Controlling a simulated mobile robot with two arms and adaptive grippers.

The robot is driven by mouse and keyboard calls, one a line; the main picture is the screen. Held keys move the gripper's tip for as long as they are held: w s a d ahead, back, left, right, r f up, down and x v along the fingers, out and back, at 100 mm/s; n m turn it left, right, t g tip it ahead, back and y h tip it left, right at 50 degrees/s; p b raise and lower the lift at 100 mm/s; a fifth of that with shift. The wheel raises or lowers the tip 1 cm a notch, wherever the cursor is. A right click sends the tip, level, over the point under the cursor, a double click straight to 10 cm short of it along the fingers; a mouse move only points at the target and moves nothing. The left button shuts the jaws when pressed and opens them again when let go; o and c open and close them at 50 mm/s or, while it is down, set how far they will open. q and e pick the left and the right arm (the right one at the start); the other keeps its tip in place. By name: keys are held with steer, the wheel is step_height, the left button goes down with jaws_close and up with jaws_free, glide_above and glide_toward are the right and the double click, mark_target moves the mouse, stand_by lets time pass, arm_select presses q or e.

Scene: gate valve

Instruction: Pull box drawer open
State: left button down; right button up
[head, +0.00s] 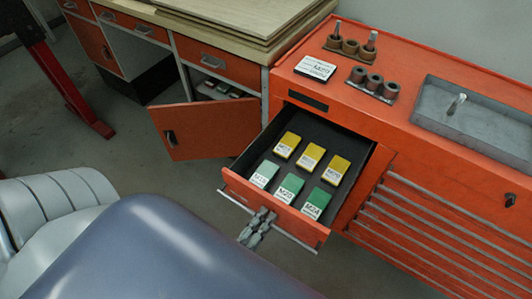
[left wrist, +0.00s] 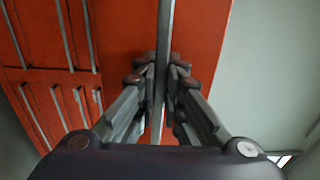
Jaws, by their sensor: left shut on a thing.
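The box drawer (head: 233,186) is an orange-fronted drawer, pulled out from the orange cabinet (head: 420,150). Three yellow boxes (head: 311,156) and three green boxes (head: 289,188) lie inside it in two rows. My left gripper (head: 262,222) is at the middle of the drawer front, shut on the drawer's metal handle bar (head: 292,237). In the left wrist view the handle (left wrist: 163,50) runs between its fingers (left wrist: 160,70). The right gripper is not in view.
An orange cupboard door (head: 205,128) stands open left of the drawer. A workbench with stacked boards (head: 240,15) is behind it. Bits in holders (head: 372,82), a small box (head: 315,67) and a grey tray (head: 480,125) sit on the cabinet top.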

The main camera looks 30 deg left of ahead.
arm_select(q)
steer(key=c, duration=2)
jaws_free()
steer(key=shift+o, duration=0.2)
steer(key=s, duration=1.2)
steer(key=shift+a, duration=0.15)
